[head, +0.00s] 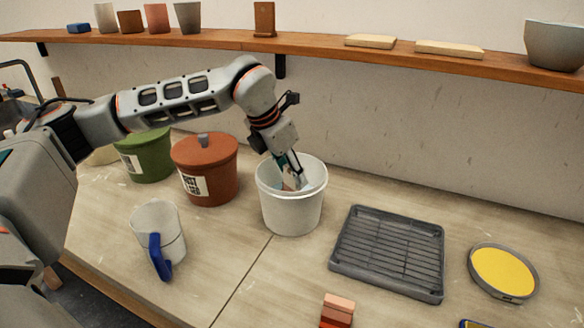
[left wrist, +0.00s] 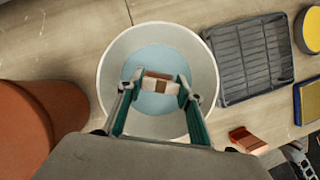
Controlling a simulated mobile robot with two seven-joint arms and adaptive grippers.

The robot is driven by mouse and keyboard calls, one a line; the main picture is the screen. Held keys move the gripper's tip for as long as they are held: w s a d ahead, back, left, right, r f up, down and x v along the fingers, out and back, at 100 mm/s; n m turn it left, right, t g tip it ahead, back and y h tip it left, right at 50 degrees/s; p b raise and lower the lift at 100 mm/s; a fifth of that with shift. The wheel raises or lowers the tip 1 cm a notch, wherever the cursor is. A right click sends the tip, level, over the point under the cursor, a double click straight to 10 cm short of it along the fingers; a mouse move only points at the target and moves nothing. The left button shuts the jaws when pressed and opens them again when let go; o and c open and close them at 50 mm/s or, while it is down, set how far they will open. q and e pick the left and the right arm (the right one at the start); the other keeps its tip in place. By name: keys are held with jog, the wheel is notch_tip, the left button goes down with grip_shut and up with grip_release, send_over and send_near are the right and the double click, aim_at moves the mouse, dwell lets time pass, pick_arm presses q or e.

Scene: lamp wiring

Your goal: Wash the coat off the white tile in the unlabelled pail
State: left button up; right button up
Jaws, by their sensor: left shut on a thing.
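The white pail (head: 291,210) has no label in view and stands open on the bench, with pale blue liquid (left wrist: 158,103) inside. My left gripper (head: 292,180) reaches down into its mouth. In the left wrist view the gripper (left wrist: 158,88) is shut on a small tile (left wrist: 155,86), which shows white with a brown band along its far side and a brown patch. The tile is inside the pail's rim; I cannot tell how deep it sits in the liquid. A grey and dark part, perhaps of my right gripper (left wrist: 300,158), shows at the lower right of the wrist view.
Labelled, lidded brown-red (head: 207,170) and green (head: 146,157) pails stand left of the white pail. A white jug with a blue handle (head: 158,240) is in front. A grey rack tray (head: 389,250), a yellow-topped round dish (head: 503,271) and reddish blocks (head: 337,311) lie to the right.

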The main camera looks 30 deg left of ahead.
aim_at(289, 187)
pick_arm(q)
notch_tip(289, 187, down, 4)
jog(key=shift+f+b, duration=0.1)
jog(key=shift+b, duration=0.7)
jog(key=shift+f+b, duration=0.35)
jog(key=shift+f, duration=0.4)
dwell(2.6)
